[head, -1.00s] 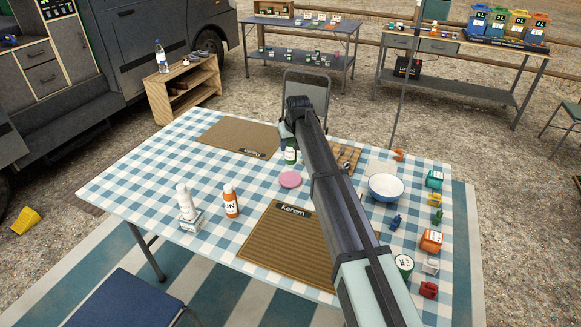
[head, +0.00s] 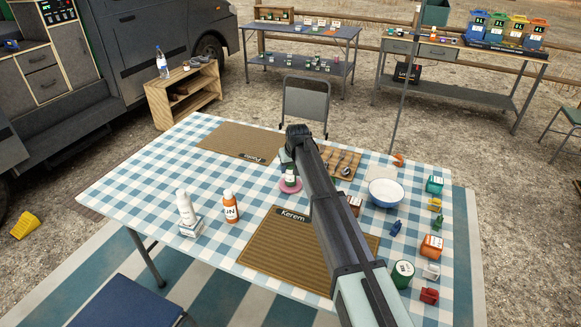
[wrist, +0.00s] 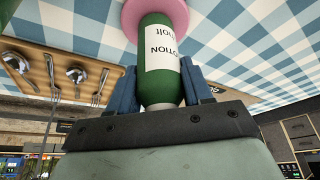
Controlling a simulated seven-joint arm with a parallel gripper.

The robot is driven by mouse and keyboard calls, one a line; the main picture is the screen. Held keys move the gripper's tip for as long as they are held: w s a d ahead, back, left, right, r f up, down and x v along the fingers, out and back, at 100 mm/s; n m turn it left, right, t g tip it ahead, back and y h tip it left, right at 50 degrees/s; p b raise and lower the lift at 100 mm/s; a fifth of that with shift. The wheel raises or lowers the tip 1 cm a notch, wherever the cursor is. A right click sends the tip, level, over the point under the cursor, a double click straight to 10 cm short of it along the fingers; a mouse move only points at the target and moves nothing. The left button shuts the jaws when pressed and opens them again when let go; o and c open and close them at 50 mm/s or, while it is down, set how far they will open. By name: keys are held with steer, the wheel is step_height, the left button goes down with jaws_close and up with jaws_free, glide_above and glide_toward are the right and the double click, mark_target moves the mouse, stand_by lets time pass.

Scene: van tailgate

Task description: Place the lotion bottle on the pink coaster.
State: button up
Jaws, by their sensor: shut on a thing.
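The lotion bottle (wrist: 157,75) is green with a white label. In the wrist view my gripper (wrist: 160,88) is shut on it, with one blue finger on each side. The pink coaster (wrist: 128,12) shows at the bottle's base in the wrist view. In the head view the bottle (head: 290,178) stands upright over the coaster (head: 289,186), with the coaster's rim showing around it. I cannot tell whether the base touches the coaster. In the head view my gripper (head: 288,160) is partly hidden by my arm.
A board with spoons and forks (head: 341,162) lies just right of the coaster. A white bottle (head: 186,207) and an orange bottle (head: 230,206) stand at the left. The Kerem mat (head: 265,250) lies in front, and a blue-white bowl (head: 385,192) at the right.

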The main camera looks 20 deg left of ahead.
steer(key=shift+f, duration=0.1)
steer(key=o, duration=1.1)
steer(key=v, duration=1.2)
steer(key=shift+o, duration=0.5)
